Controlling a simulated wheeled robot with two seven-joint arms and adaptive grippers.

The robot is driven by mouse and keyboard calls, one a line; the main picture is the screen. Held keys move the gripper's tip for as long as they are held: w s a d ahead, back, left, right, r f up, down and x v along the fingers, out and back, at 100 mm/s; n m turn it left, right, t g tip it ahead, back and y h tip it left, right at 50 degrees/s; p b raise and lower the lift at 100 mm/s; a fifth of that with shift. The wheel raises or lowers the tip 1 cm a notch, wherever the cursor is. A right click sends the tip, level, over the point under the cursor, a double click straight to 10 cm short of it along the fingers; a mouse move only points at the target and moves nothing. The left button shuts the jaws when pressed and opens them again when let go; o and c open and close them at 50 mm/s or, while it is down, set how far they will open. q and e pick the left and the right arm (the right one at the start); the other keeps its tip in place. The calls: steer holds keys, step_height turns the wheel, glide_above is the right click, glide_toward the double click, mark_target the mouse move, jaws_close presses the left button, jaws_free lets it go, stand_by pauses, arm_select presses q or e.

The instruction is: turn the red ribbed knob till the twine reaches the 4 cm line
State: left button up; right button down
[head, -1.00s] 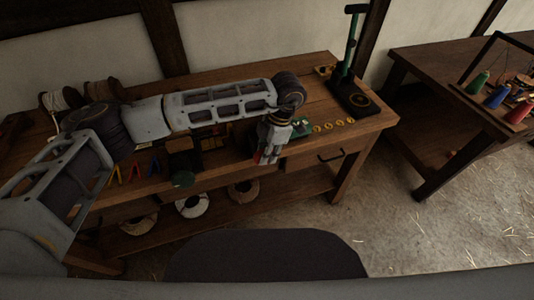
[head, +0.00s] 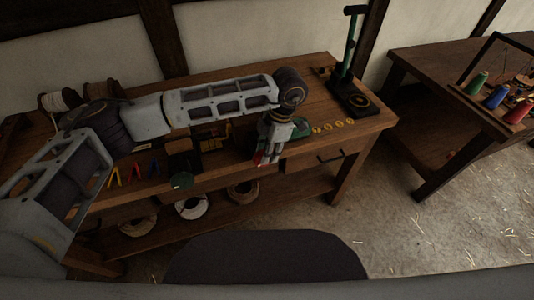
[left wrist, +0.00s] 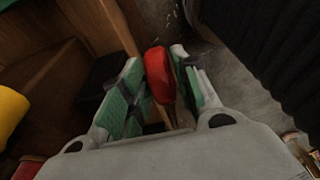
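My left gripper (head: 268,156) hangs at the front edge of the workbench, pointing down. A small red part (head: 257,158) shows at its fingertips; it looks like the knob, but ribs cannot be made out. The twine and the 4 cm line cannot be made out. My right gripper is not in view.
The workbench (head: 225,182) carries a green post stand (head: 351,75) at the back right and several yellow discs (head: 333,126). Pliers with coloured handles (head: 138,170) lie to the left. Rope coils (head: 192,207) rest on the lower shelf. A second table (head: 425,65) stands at right.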

arm_select(q)
steer(key=v, duration=1)
steer(key=shift+r, duration=0.2)
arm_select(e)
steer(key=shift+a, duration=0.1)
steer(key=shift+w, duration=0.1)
